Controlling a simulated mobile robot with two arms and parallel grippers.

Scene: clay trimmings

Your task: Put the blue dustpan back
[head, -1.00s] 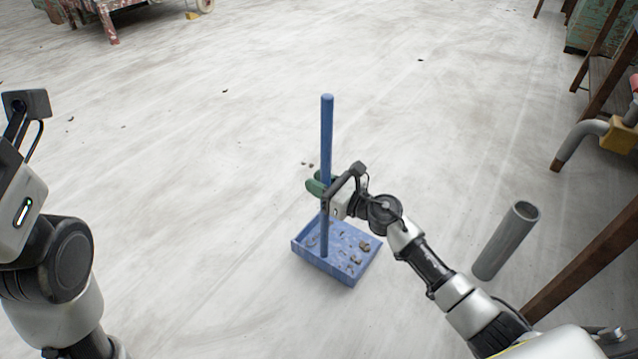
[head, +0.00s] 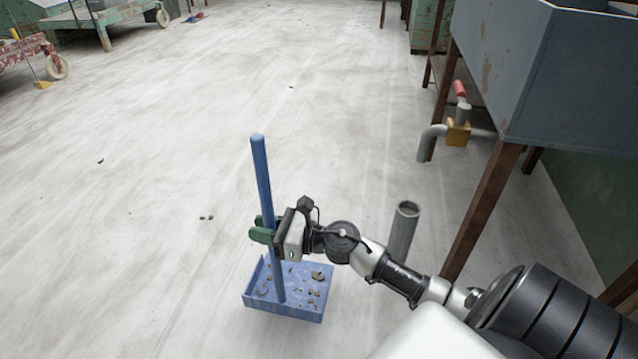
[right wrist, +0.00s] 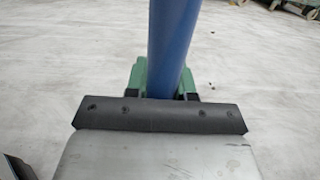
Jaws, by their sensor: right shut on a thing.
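The blue dustpan (head: 284,309) has a tall upright blue handle and several clay crumbs in its pan. In the head view it is low in the middle, a little left of centre. My right gripper (head: 264,231) is shut on the handle, partway up. The handle leans slightly to the left. I cannot tell for sure whether the pan touches the floor. In the right wrist view the handle (right wrist: 172,45) rises between the green fingers (right wrist: 163,80), and the pan is out of sight. My left gripper is not in view.
A grey pipe (head: 403,232) stands on the floor right of the dustpan. A grey-blue sink (head: 560,80) on brown legs, with a drain pipe and yellow valve (head: 458,132), is at right. Carts (head: 105,22) and a yellow-ended tool (head: 42,85) are at far left. Open floor lies ahead, with scattered crumbs.

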